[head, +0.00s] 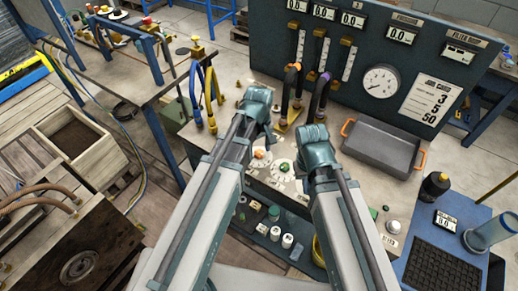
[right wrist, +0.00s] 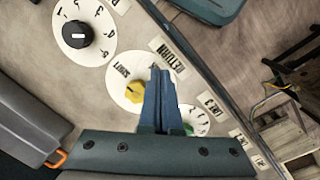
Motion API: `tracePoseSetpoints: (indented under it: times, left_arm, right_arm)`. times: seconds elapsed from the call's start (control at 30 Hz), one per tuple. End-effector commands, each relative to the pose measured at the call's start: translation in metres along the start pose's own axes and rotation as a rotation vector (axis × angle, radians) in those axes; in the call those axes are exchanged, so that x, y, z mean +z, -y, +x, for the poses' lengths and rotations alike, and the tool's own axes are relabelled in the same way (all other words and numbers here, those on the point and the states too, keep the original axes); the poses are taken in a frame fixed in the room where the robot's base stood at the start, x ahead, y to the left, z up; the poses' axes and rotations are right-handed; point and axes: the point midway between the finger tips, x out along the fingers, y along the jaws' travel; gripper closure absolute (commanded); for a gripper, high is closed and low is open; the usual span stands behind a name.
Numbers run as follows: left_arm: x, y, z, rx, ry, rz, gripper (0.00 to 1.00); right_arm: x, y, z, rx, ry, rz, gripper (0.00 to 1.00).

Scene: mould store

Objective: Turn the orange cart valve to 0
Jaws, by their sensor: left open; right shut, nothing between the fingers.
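A small orange knob (head: 259,153) sits on a white dial on the bench panel, between my two arms in the head view. Its pointer and numbers are too small to read. A green knob (head: 283,168) on a white dial is beside it, to the right and nearer. My left gripper (head: 258,100) is open, above and beyond the orange knob in the picture; its fingers are hard to make out.
A black knob (right wrist: 77,34) on a numbered dial is at upper left in the right wrist view. A grey tray (head: 383,146) with orange handles stands right of my right arm. A dark gauge board (head: 385,50) with hoses rises behind. A wooden box (head: 75,145) is at left.

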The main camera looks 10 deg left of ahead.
Motion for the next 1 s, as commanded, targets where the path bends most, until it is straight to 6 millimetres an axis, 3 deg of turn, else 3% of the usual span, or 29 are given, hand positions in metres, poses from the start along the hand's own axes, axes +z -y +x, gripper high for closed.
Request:
tracePoseSetpoints:
  times: [0.27,0.8,1.0]
  left_arm:
    - [0.000,0.000,-0.029,0.000,0.000,0.000,0.29]
    - [0.000,0.000,-0.111,0.000,0.000,0.000,0.29]
    - [0.000,0.000,-0.133,0.000,0.000,-0.001,0.29]
  right_arm:
    - [0.002,-0.003,-0.028,0.000,0.000,0.000,1.00]
    - [0.006,-0.011,-0.110,0.000,0.000,-0.001,1.00]
    - [0.008,-0.013,-0.132,0.000,0.000,-0.002,1.00]
